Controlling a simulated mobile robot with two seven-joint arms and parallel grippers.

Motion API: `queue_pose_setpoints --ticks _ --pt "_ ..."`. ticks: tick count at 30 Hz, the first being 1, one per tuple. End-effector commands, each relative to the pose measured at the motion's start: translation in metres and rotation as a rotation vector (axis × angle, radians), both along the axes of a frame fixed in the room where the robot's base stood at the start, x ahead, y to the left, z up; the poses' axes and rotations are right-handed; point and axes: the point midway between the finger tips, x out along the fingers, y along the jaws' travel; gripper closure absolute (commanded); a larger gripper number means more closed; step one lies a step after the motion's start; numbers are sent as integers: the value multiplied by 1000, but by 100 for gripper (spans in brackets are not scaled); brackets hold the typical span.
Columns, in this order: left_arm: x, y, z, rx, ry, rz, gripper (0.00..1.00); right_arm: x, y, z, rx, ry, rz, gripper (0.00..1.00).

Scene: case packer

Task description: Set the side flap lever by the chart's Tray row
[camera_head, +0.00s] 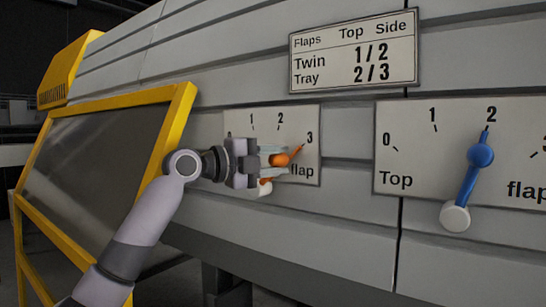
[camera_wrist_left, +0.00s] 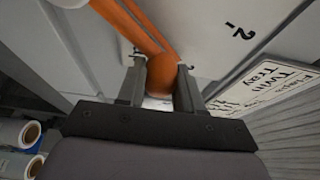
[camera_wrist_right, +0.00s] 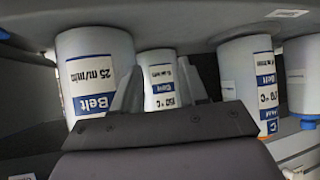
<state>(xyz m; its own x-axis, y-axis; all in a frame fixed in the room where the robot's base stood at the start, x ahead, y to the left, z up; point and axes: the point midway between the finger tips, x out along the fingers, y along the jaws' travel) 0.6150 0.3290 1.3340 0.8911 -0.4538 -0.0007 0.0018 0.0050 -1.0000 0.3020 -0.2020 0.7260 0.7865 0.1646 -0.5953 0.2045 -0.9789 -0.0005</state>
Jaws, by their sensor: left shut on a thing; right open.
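The left wrist view shows the orange knob (camera_wrist_left: 162,75) between both fingers. The chart (camera_head: 353,52) above reads Tray 2/3 under Top and Side. My right gripper (camera_wrist_right: 158,95) is open, seen only in its wrist view.
A blue top flap lever (camera_head: 470,178) points at 2 on the right dial plate (camera_head: 425,190). A yellow-framed dark panel (camera_head: 95,150) stands left of my left arm. The right wrist view shows several white cylinders with Belt labels (camera_wrist_right: 97,70) near my right gripper.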

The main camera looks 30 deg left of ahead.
Motion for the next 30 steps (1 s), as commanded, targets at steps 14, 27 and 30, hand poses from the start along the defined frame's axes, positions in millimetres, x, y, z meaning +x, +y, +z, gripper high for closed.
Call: queue_pose_setpoints --ticks 14,27,30 --pt "0 -2 -4 15 6 -3 42 0 0 0 0 0 0 57" --pt "-11 5 -4 13 1 1 39 0 0 -6 0 0 0 57" --pt "-25 13 -5 14 -1 2 39 0 0 -13 0 0 0 57"
